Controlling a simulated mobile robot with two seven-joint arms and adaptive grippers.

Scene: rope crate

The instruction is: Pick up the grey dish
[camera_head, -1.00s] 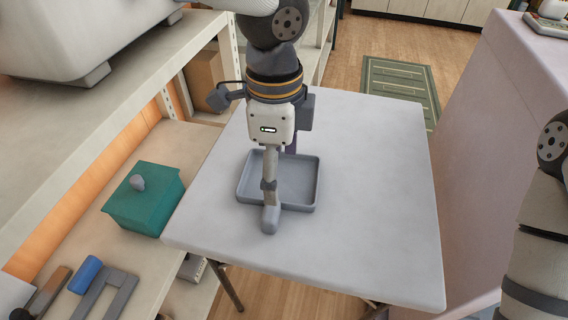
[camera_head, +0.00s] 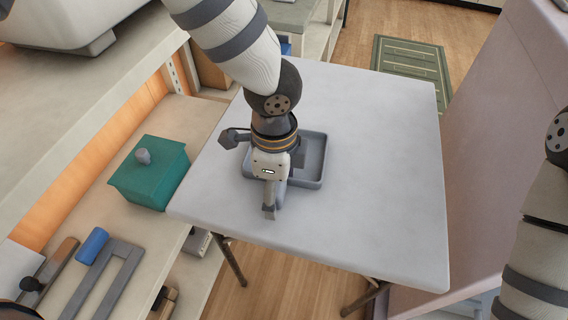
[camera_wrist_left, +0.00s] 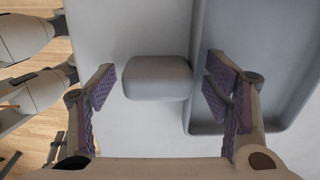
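A shallow grey rectangular dish with raised rims (camera_head: 312,160) lies on the table, partly hidden by my left gripper (camera_head: 272,208) in the head view. In the left wrist view its wall and floor (camera_wrist_left: 240,65) are at the right, beyond one finger. A small, rounded, plain grey block-like thing (camera_wrist_left: 156,78) shows between the open fingers of my left gripper (camera_wrist_left: 158,88) in the wrist view, with a gap on each side. It appears outside the dish wall, and the gripper mostly hides it in the head view. My right gripper is out of view.
The pale table (camera_head: 380,190) is bare to the right. A teal box with a grey knob (camera_head: 150,175) and a blue-handled tool (camera_head: 92,246) are on the shelf (camera_head: 90,215) at the left. A pink-grey cabinet (camera_head: 490,150) stands at the right.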

